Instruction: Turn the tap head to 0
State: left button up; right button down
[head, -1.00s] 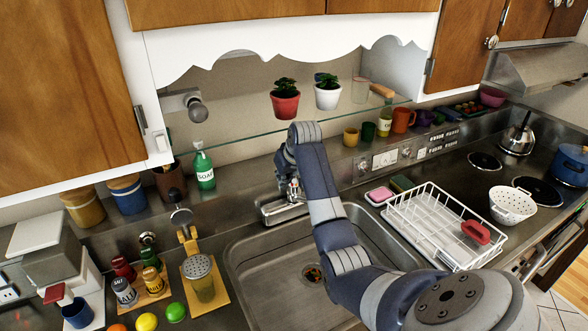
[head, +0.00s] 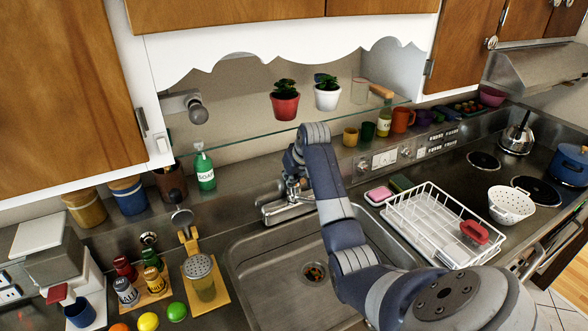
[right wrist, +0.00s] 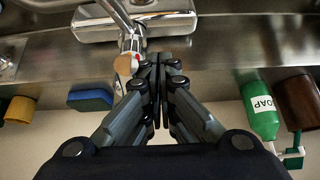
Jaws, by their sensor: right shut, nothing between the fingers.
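The chrome sink tap (head: 278,212) stands at the back edge of the steel sink. It also shows at the top of the right wrist view (right wrist: 136,24). Its tap head (right wrist: 127,65), with a red-orange mark, sits just left of my right fingertips in that view. My right gripper (right wrist: 157,62) is shut and empty, its fingers pressed together beside the tap head. Whether they touch it I cannot tell. In the head view the right gripper (head: 292,186) is over the tap, partly hidden by its own wrist. My left gripper is not in view.
A green soap bottle (head: 204,170) stands left of the tap. A glass shelf (head: 240,136) with potted plants runs above. A white dish rack (head: 440,225) is to the right, with a pink sponge (head: 378,194) near its left corner.

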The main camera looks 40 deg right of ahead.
jog(key=shift+s+d, duration=0.15)
dwell(0.3)
jog(key=shift+s+d, duration=0.45)
jog(key=shift+d, duration=0.05)
jog(key=shift+s+d, duration=0.45)
jog(key=shift+d, duration=0.15)
jog(key=shift+d, duration=0.1)
dwell(0.4)
